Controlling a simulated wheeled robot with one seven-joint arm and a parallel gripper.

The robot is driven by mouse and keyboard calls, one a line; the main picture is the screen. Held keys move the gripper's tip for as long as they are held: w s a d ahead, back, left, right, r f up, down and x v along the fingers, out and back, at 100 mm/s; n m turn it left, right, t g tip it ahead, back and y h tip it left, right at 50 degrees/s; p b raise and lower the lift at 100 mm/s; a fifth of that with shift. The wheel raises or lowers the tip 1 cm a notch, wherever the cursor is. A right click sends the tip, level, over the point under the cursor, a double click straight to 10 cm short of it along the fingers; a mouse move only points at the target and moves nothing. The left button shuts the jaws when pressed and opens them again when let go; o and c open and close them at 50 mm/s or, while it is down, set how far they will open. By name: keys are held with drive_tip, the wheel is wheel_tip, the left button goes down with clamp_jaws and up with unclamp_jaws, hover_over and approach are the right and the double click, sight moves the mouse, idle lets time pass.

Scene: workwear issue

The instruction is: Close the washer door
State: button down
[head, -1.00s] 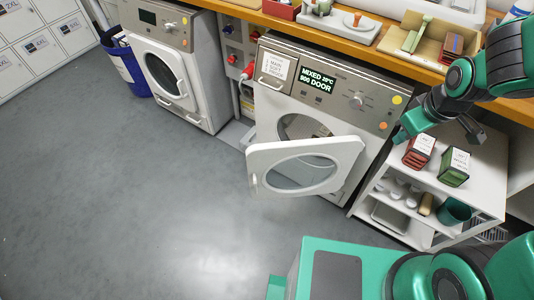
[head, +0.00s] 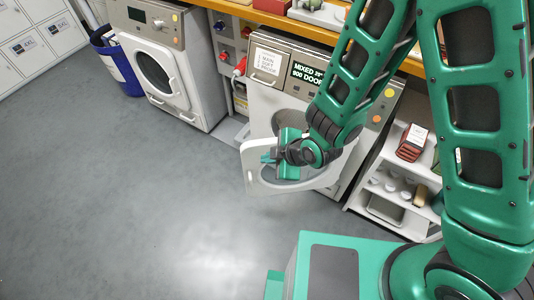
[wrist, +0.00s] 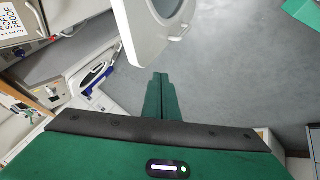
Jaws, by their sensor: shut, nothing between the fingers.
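The washer (head: 268,108) stands under the counter, and its display reads MIXED and 900 DOOR. Its white door (head: 252,170) stands wide open, swung out over the floor. My gripper (head: 268,157) is in front of the door's upper part in the head view and hides much of its ring. In the wrist view the door (wrist: 140,45) edge shows above my shut, empty fingers (wrist: 160,80). There is a visible gap between fingertips and door there. My forearm hides part of the washer's panel and opening.
A second washer (head: 160,60) with its door shut stands to the left, beside a blue bin (head: 118,65). A white shelf trolley (head: 365,205) with a red box (head: 411,143) is right of the open washer. The grey floor (head: 130,200) in front is clear.

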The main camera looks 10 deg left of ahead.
drive_tip(key=shift+w+a+f, duration=0.9)
drive_tip(key=shift+w+f, duration=0.2)
drive_tip(key=shift+w+a+f, duration=0.85)
drive_tip(key=shift+w+f, duration=0.25)
drive_tip(key=shift+w, duration=0.05)
drive_tip(key=shift+w+a+f, duration=0.9)
drive_tip(key=shift+w+f, duration=0.2)
